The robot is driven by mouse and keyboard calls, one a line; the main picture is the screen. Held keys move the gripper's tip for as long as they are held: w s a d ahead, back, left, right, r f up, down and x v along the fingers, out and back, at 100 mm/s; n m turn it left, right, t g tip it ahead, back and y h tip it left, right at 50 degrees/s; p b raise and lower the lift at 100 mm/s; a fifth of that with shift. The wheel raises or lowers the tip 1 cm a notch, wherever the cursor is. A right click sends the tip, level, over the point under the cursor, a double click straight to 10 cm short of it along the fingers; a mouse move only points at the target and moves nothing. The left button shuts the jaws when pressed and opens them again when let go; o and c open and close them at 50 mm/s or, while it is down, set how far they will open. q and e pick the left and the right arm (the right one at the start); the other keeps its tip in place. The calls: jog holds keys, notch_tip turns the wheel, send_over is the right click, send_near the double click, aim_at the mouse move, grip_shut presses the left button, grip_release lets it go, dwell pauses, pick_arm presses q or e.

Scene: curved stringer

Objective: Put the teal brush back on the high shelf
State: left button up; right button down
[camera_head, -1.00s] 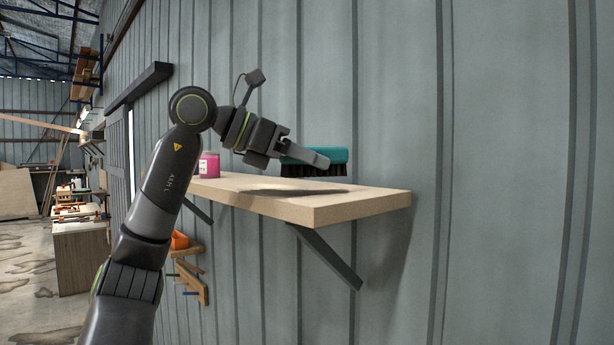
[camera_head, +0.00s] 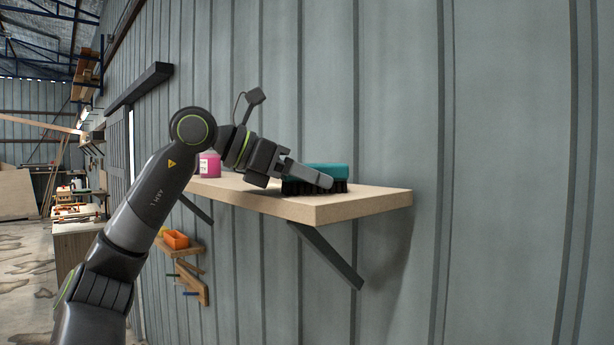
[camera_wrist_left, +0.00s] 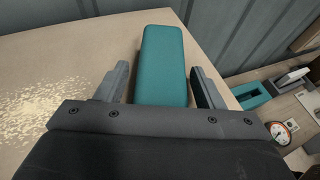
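The teal brush (camera_head: 328,173) sits bristles down on the pale wooden high shelf (camera_head: 360,205), near its right end. In the left wrist view, the long teal back of the brush (camera_wrist_left: 162,65) lies between the two fingers. My left gripper (camera_head: 308,170) is around the brush, with one finger in front of it in the head view. In the wrist view the fingers (camera_wrist_left: 160,85) stand apart, with a narrow gap beside the brush on the left. The far finger is mostly hidden in the head view. My right gripper is not in view.
A pink jar (camera_head: 209,165) stands on the shelf to the left, behind my arm. A dark bracket (camera_head: 328,255) holds the shelf against the corrugated wall. An orange bin (camera_head: 175,240) sits on a lower wooden rack. The shelf's right end is clear.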

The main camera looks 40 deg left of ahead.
pick_arm(q)
jog(key=shift+r, duration=0.15)
jog(key=b+v, duration=0.1)
jog(key=v, duration=0.3)
jog(key=shift+s+a+b, duration=0.2)
jog(key=shift+s+b, duration=0.1)
jog(key=shift+b, duration=0.05)
jog(key=v, duration=0.7)
jog(key=shift+r, duration=0.25)
